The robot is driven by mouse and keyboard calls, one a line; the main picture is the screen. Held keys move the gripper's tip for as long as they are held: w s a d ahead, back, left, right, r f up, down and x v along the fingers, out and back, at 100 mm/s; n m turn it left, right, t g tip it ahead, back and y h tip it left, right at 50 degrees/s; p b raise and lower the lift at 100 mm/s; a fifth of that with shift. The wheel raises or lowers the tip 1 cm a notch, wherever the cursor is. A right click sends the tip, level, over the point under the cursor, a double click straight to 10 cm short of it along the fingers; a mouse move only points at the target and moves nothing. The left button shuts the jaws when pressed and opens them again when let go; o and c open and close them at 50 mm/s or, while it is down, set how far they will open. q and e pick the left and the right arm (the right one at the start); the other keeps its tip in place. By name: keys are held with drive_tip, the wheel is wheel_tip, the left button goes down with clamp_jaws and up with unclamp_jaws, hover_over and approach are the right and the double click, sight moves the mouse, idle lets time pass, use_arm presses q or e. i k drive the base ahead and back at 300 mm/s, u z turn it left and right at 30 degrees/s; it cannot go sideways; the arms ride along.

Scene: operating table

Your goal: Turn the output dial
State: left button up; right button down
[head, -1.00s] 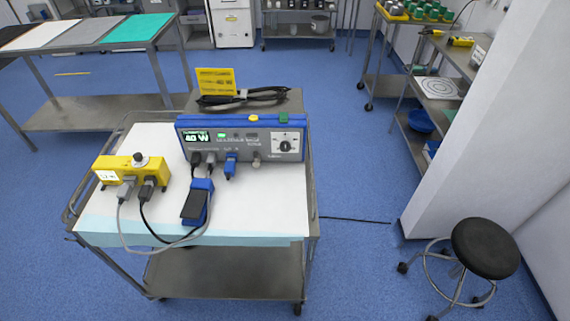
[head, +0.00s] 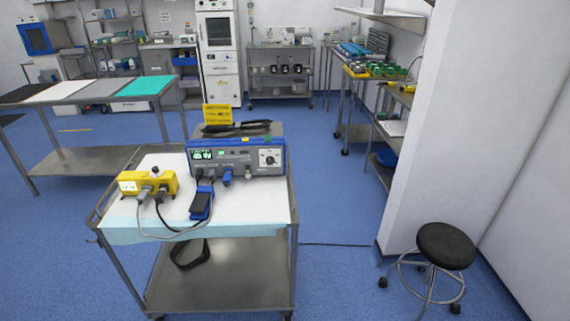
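The output dial (head: 269,160) is a dark round knob on a pale square plate at the right end of the front panel of a blue and grey generator unit (head: 237,171). The unit stands at the back of a white-draped metal cart (head: 252,207). A green lit display (head: 201,154) is at the panel's left end; its digits are too small to read surely now. Plugs sit in the panel's lower sockets. Neither of my grippers is in the head view.
A yellow box (head: 148,184) with cables and a blue foot pedal (head: 201,204) lie on the cart. A black stool (head: 446,246) stands right, near a white wall (head: 450,130). Blue floor (head: 335,275) is open between cart and stool. A long table (head: 100,92) stands back left.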

sight(270, 159)
drive_tip(key=z, duration=0.55)
drive_tip(key=i, duration=1.65)
drive_tip(key=u, duration=0.75)
